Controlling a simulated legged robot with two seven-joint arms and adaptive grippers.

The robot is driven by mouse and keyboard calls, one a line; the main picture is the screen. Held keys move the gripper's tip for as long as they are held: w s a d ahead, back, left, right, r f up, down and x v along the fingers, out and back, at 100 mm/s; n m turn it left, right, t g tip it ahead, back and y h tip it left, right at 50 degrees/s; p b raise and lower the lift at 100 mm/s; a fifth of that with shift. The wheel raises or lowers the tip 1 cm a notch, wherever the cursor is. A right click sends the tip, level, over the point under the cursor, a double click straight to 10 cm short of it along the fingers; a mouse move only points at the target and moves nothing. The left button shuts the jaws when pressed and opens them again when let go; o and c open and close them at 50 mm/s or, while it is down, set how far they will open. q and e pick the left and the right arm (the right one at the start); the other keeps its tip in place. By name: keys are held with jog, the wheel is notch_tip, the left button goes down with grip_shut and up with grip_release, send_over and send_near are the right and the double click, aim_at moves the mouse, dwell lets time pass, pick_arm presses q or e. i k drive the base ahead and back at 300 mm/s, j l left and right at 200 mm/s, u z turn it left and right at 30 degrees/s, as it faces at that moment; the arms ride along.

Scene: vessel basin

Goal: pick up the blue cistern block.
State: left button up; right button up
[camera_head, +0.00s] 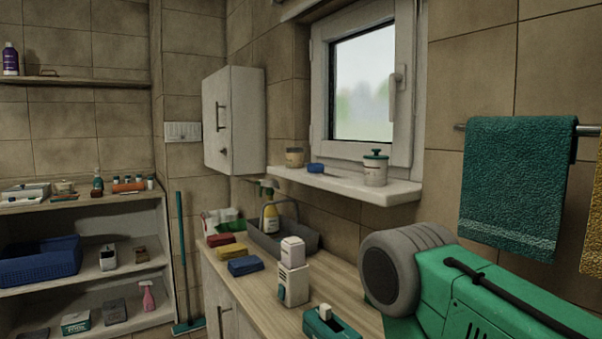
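A small blue block (316,168) lies on the white window sill, between a tan tub and a white jar. It looks like the cistern block, but it is too small to be sure. Another blue, flat block (245,266) lies on the wooden worktop, in front of the grey basin; it looks more like a sponge or folded cloth. Neither of my grippers is in view, and nothing touches either blue block.
The sill (350,186) also holds a tan tub (295,157) and a white jar with a teal lid (375,171). On the worktop stand a grey basin (300,238), a white carton (293,285) and a teal box (330,325). A green arm-like body fills the lower right.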

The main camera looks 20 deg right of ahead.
aim_at(314, 167)
jog(key=i+j, duration=0.35)
jog(key=i, duration=0.2)
jog(key=i+j+z, duration=0.2)
jog(key=z, duration=0.2)
jog(key=i+j+z, duration=0.1)
jog(key=j+z, duration=0.3)
jog(key=i+j+z, duration=0.1)
jog(key=j+z, duration=0.3)
